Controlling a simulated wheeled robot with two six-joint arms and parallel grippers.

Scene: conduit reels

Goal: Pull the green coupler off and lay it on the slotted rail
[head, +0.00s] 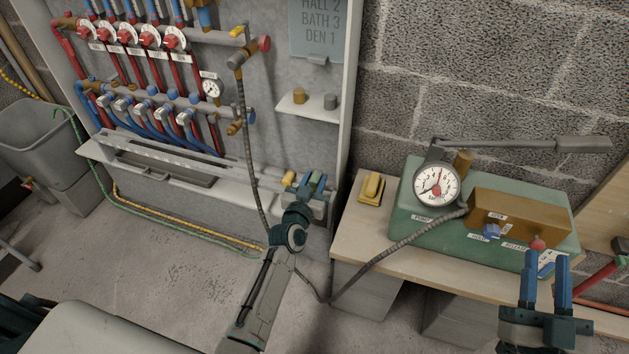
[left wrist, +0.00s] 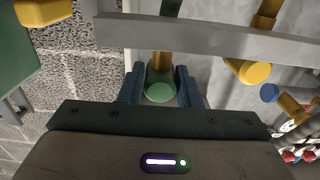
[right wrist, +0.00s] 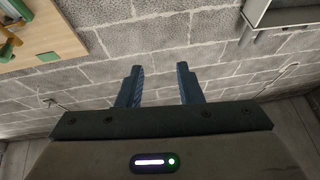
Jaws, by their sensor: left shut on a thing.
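The green coupler (left wrist: 160,92) sits between the fingers of my left gripper (left wrist: 160,88) in the left wrist view, at the end of a brass-coloured stub (left wrist: 161,62). In the head view my left gripper (head: 308,183) is at the right end of the wall shelf, shut on the coupler, which is mostly covered by the fingers. A long pale rail (head: 228,166) runs along the shelf; it crosses the left wrist view as a grey bar (left wrist: 210,36). I cannot make out its slots clearly. My right gripper (head: 547,279) is open and empty at the bench's right front.
A grey hose (head: 395,246) loops below the bench front. Red and blue manifolds (head: 150,40) cover the wall board above the shelf.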

